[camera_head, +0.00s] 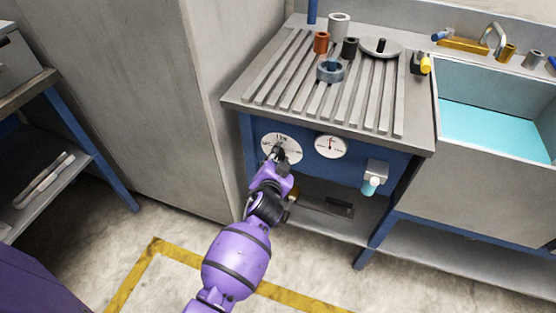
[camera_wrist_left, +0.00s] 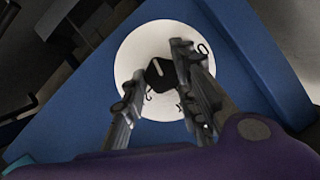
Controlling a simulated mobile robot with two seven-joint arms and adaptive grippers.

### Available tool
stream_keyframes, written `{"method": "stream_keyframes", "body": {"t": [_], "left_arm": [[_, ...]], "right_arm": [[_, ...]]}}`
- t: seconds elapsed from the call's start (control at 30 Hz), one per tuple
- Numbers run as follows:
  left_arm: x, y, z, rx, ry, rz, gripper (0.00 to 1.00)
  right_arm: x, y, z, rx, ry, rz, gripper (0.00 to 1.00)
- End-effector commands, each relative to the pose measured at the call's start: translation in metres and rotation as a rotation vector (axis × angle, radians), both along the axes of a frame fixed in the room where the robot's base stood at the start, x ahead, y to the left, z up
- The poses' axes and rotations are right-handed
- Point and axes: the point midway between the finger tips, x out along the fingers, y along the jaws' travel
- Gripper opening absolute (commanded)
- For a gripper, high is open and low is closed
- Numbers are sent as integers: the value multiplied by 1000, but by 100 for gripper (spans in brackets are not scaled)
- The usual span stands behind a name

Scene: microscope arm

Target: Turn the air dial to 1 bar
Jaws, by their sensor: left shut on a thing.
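The air dial (camera_head: 292,146) is a round white plate with dark markings on the blue front panel, at the left. In the left wrist view its face (camera_wrist_left: 138,48) carries a dark knob (camera_wrist_left: 160,74) with a pale pointer line. My left gripper (camera_head: 275,157) is at the dial, with its fingers on either side of the knob and shut on it. It also shows in the left wrist view (camera_wrist_left: 159,64). The fingers and arm hide part of the scale, so I cannot read the setting. My right gripper is not in view.
A round white gauge (camera_head: 331,147) sits right of the dial, and a grey fitting with a pale teal end (camera_head: 374,180) is farther right. A slatted worktop (camera_head: 255,97) with small parts juts above the panel. A shelf with a dark item (camera_head: 340,208) lies below.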

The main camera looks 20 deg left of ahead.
Motion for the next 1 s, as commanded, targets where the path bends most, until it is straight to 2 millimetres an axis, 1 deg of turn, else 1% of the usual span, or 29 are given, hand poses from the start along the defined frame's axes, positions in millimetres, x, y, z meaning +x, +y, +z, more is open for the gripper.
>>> {"method": "stream_keyframes", "body": {"t": [0.03, 0.33, 0.8, 0.83, 0.9, 1.0], "left_arm": [[0, -10, -3, 10, 0, -11, 1], [0, -9, -4, 94, -1, -11, 1], [-1, -9, -5, 104, 2, -10, 1], [-1, -9, -6, 104, 2, -10, 31], [-1, -8, -6, 104, 2, -10, 40], [-1, -7, -5, 106, 1, -8, 41]], "right_arm": [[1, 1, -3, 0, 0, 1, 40], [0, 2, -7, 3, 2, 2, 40], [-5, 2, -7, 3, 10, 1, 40], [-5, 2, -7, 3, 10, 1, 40], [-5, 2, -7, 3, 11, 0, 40], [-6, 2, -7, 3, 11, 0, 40]]}}
